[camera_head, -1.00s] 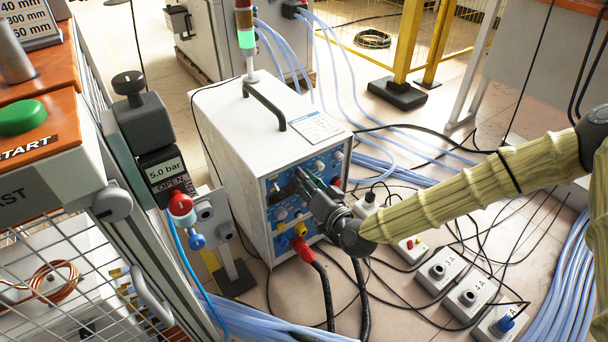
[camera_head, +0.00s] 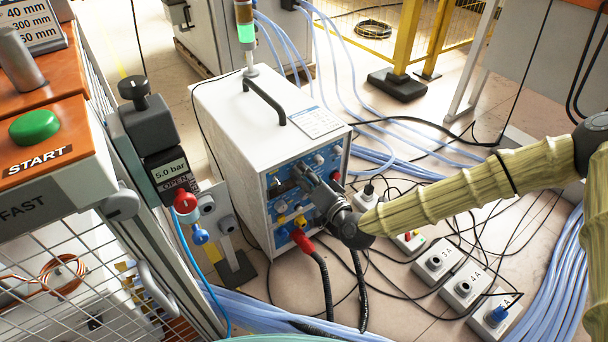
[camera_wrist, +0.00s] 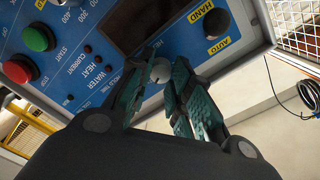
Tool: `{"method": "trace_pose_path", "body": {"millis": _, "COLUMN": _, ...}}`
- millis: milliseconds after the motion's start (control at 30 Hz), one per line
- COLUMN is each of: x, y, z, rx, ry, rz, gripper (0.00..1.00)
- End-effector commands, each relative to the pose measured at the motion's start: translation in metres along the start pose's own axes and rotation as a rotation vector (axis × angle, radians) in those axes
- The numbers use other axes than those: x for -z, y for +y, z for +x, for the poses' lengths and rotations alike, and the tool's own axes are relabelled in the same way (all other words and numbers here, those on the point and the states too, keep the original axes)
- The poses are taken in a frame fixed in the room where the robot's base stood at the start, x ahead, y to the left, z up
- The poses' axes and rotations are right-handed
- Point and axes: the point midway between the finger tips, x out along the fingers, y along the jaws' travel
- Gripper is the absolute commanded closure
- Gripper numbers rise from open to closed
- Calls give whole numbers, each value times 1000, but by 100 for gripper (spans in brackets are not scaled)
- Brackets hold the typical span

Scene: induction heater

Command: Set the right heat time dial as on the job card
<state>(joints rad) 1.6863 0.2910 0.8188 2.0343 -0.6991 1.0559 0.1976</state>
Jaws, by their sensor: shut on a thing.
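The induction heater (camera_head: 232,165) is a white box with a blue front panel (camera_head: 339,154). My gripper (camera_head: 302,175) is at this panel in the head view. In the wrist view my gripper (camera_wrist: 163,64) has its two dark green fingers closed around a small pale round dial (camera_wrist: 160,73). The fingers partly cover the dial and nearby lettering, so its name and setting cannot be read. A white card with small print (camera_head: 315,121) lies on top of the box, too small to read.
The wrist view shows a dark display (camera_wrist: 135,22), a black HAND/AUTO knob (camera_wrist: 216,23), a green button (camera_wrist: 38,37) and a red button (camera_wrist: 19,69). Red plugs and black cables (camera_head: 301,240) are below my gripper. Floor sockets (camera_head: 437,262) and hoses lie to the right.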

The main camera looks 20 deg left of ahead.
Motion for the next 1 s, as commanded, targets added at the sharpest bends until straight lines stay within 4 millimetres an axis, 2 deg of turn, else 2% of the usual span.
{"method": "trace_pose_path", "body": {"millis": 100, "x": 2, "y": 0, "z": 1, "rx": 0, "ry": 4, "rz": -2, "gripper": 100}}
{"method": "trace_pose_path", "body": {"millis": 133, "x": 2, "y": 0, "z": 1, "rx": 0, "ry": 4, "rz": -2, "gripper": 74}}
{"method": "trace_pose_path", "body": {"millis": 233, "x": 2, "y": 0, "z": 0, "rx": 0, "ry": 4, "rz": -2, "gripper": 57}}
{"method": "trace_pose_path", "body": {"millis": 667, "x": 1, "y": 0, "z": -6, "rx": -1, "ry": 1, "rz": -2, "gripper": 57}}
{"method": "trace_pose_path", "body": {"millis": 767, "x": 2, "y": 0, "z": -18, "rx": -1, "ry": 2, "rz": -1, "gripper": 57}}
{"method": "trace_pose_path", "body": {"millis": 1000, "x": 2, "y": 1, "z": -61, "rx": -2, "ry": 2, "rz": -1, "gripper": 57}}
